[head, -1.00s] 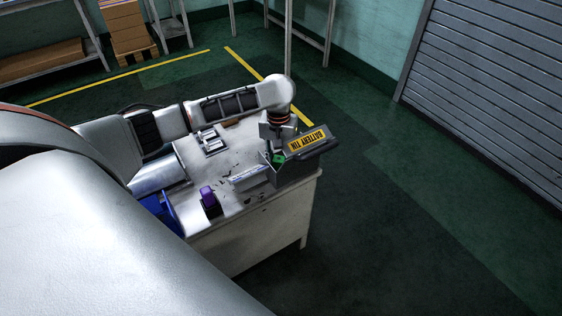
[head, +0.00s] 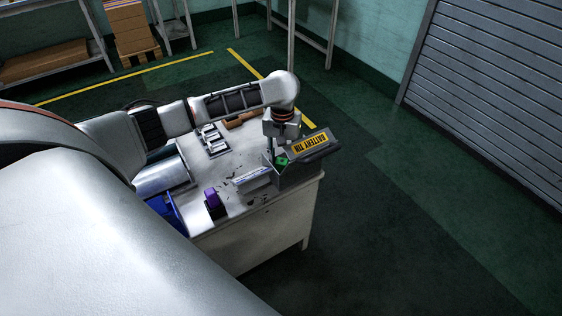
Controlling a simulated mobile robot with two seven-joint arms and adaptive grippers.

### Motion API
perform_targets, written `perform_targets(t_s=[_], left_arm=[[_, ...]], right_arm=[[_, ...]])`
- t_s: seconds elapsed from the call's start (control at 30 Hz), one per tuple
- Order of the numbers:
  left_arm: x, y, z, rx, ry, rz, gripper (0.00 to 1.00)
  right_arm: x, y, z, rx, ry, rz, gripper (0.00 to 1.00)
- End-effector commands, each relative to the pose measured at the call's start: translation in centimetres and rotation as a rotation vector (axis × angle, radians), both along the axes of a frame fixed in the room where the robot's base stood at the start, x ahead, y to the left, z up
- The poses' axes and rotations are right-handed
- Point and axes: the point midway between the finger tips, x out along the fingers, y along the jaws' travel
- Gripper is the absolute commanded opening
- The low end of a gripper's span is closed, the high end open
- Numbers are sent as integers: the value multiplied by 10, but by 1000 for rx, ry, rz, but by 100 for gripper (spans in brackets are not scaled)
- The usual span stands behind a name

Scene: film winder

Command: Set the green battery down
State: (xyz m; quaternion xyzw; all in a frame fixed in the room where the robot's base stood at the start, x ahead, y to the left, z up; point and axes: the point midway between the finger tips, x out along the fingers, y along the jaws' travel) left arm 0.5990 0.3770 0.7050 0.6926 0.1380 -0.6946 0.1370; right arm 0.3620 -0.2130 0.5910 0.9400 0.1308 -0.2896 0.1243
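The green battery (head: 281,160) shows as a small green shape at the mouth of the grey battery tin (head: 298,174). Whether it rests on anything inside is too small to tell. The tin stands at the table's right end, its lid (head: 314,143) tilted up with a yellow "BATTERY TIN" label. My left gripper (head: 272,152) points down over the tin's left part, close beside the green battery. Its fingers are small and dark, so I cannot tell whether they hold the battery. My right gripper is not in view.
The white table (head: 237,165) carries a tray of silvery cylinders (head: 213,140), a brown piece (head: 240,119), a purple item (head: 213,198), a blue bin (head: 167,210) and a pale labelled block (head: 252,179) beside the tin. Green floor lies open to the right.

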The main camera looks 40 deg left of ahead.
Motion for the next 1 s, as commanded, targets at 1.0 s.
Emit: perform_targets(t_s=[1.0], left_arm=[[1,0,101,-1,-1,1,34]], right_arm=[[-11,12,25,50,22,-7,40]])
